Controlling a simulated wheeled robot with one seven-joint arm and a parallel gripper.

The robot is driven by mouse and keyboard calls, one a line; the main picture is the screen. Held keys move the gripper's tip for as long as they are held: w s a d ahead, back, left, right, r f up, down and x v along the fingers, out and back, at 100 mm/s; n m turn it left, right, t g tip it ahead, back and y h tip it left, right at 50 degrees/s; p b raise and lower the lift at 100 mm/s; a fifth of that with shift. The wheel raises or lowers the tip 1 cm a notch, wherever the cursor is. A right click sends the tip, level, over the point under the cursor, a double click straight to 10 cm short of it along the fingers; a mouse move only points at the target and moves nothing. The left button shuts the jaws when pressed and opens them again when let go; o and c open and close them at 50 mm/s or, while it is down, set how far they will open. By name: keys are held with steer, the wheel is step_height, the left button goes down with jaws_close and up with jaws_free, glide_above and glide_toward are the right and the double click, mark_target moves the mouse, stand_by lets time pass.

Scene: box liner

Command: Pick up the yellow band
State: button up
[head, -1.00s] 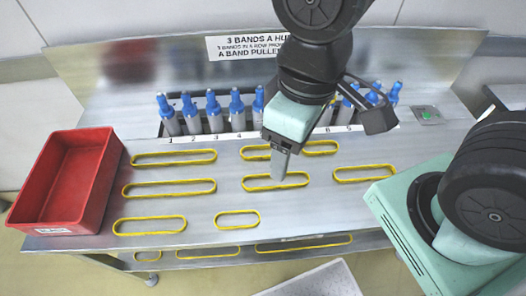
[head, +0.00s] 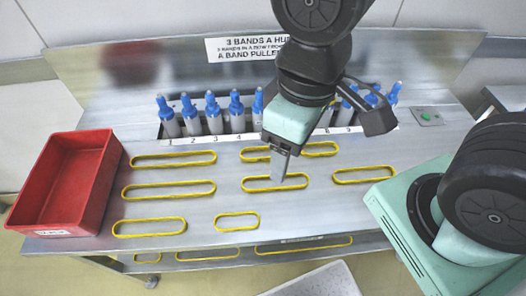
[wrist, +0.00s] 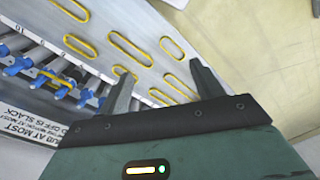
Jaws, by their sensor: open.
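Several yellow bands lie flat on the grey metal bench as long loops, and I cannot tell which one the task means. One band (head: 262,191) lies mid-bench beneath my gripper (head: 281,170). Others are a long band (head: 168,198) at left, a short band (head: 237,230) near the front edge, and a band (head: 363,183) at right. A band behind my gripper is partly hidden. My gripper is open, fingers pointing down, with nothing held. In the wrist view the two fingers (wrist: 160,70) stand apart, with bands (wrist: 130,58) beyond them. Contact with the band cannot be told.
A red bin (head: 103,185) stands at the bench's left end. A row of blue-topped hubs (head: 237,115) stands in a slot at the back, below a sign (head: 240,55). More bands (head: 303,250) show on a lower level at front. A white tray (head: 320,281) is below.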

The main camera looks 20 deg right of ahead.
stand_by(0.4)
steer(key=w+d+f+m+y+b, duration=0.1)
steer(key=w+d+f+m+b, duration=0.35)
steer(key=w+m, duration=0.4)
steer(key=w+d+f+m+t+y+b, duration=0.1)
steer(key=w+d+f+m+y+b, duration=0.15)
steer(key=w+f+m, duration=0.6)
steer(key=w+d+f+m+b, duration=0.2)
steer(key=w+d+m+b, duration=0.25)
steer(key=m, duration=0.75)
steer(key=b, duration=0.2)
glide_toward(258, 155)
steer(key=shift+f, duration=0.55)
steer(key=shift+x, duration=2.7)
steer(key=shift+a+r, duration=0.1)
steer(key=c, duration=1)
